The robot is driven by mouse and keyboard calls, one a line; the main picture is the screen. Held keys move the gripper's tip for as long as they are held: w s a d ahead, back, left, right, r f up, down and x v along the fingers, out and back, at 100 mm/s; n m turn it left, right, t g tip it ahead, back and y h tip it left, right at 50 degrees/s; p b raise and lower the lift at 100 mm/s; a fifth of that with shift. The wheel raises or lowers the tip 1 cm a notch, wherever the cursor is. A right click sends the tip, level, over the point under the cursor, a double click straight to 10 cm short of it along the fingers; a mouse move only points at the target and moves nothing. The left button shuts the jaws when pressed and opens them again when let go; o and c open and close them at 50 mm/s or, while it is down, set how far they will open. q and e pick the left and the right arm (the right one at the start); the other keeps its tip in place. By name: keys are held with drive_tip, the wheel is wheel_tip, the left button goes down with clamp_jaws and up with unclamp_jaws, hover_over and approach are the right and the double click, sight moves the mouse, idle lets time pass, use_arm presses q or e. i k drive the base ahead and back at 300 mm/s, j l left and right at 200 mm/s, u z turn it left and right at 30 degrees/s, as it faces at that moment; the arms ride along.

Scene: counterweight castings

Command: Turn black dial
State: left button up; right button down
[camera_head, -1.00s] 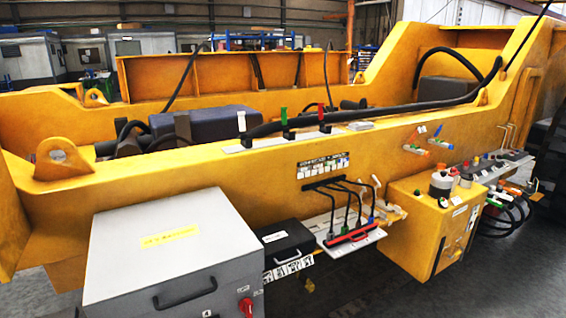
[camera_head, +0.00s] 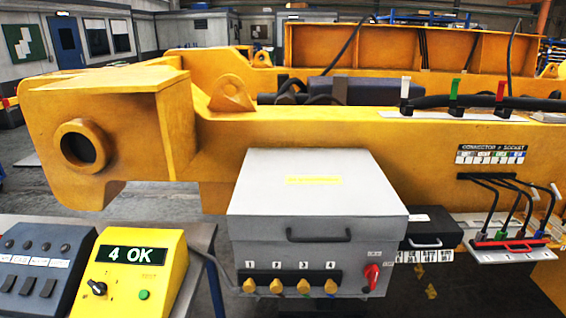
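The black dial (camera_head: 97,288) is a small round knob with a pale pointer mark on the sloped front of a yellow box (camera_head: 167,277) at the lower left. A green button (camera_head: 144,295) sits to the right of the dial. The yellow box stands on a grey table (camera_head: 204,237). Neither of my grippers shows in the view.
A dark box (camera_head: 40,262) with several knobs and switches stands left of the yellow box. A grey cabinet (camera_head: 315,185) with yellow plugs and a red rotary switch (camera_head: 371,277) stands to the right. A large yellow casting (camera_head: 150,130) stretches behind.

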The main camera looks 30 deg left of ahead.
sight(99, 289)
drive_tip(key=k+l+u, duration=0.1)
drive_tip(key=u, duration=1.95)
